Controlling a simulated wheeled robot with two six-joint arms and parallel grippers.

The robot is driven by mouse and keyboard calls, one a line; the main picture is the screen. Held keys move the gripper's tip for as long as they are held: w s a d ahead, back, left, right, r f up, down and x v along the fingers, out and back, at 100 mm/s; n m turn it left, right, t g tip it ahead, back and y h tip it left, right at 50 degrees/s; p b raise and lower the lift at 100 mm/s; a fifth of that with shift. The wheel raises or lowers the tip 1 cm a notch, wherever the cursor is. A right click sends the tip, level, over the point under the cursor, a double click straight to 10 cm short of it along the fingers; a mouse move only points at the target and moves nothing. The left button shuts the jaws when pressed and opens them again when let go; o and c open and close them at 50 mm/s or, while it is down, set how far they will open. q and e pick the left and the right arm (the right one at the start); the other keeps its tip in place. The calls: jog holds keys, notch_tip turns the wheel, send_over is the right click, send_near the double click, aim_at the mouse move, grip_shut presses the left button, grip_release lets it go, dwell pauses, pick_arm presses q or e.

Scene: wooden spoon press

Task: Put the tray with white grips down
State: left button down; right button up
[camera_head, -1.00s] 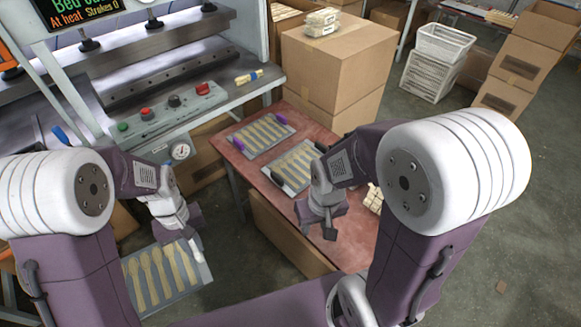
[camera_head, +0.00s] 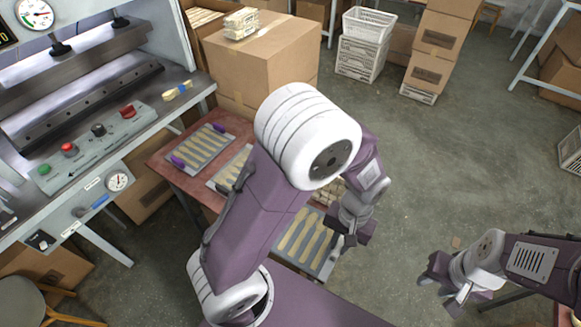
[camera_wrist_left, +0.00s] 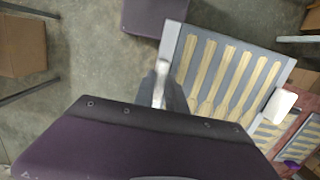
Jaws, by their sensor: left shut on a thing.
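The tray with white grips (camera_head: 283,254) is grey and carries several pale wooden spoons in a row. In the head view it is right of centre, near the front end of the red table (camera_head: 163,165), partly hidden by my left arm. My left gripper (camera_head: 345,237) is shut on one of its ends. In the left wrist view the tray (camera_wrist_left: 183,62) lies beyond the jaws, with a white grip (camera_wrist_left: 161,84) between them and the other white grip (camera_wrist_left: 283,106) free. I cannot tell its height above the table. My right gripper (camera_head: 447,286) is open and empty, off to the right.
A tray with purple grips (camera_head: 203,147) and a tray with black grips (camera_head: 222,178) hold spoons on the table. The press (camera_head: 90,110) stands at left. Large cardboard boxes (camera_head: 262,60) stand behind the table. The floor at right is largely clear.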

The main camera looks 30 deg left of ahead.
aim_at(316, 221)
pick_arm(q)
jog(key=shift+s+d+r+m, duration=0.25)
jog(key=shift+s+d+m, duration=0.05)
jog(key=shift+s+d, duration=0.2)
jog(key=shift+w+f, duration=0.1)
jog(key=w+a+f, duration=0.2)
jog(key=a, duration=0.1)
jog(key=w+a+f, duration=0.2)
jog(key=a, duration=0.1)
jog(key=w+a+f, duration=0.2)
jog(key=a+f, duration=0.1)
jog(key=a, duration=0.1)
notch_tip(316, 221, down, 4)
jog(key=shift+r, duration=0.2)
jog(key=shift+w+f, duration=0.1)
jog(key=shift+f, duration=0.1)
jog(key=shift+b, duration=0.3)
jog(key=c, duration=1.4)
grip_release()
jog(key=shift+f, duration=0.1)
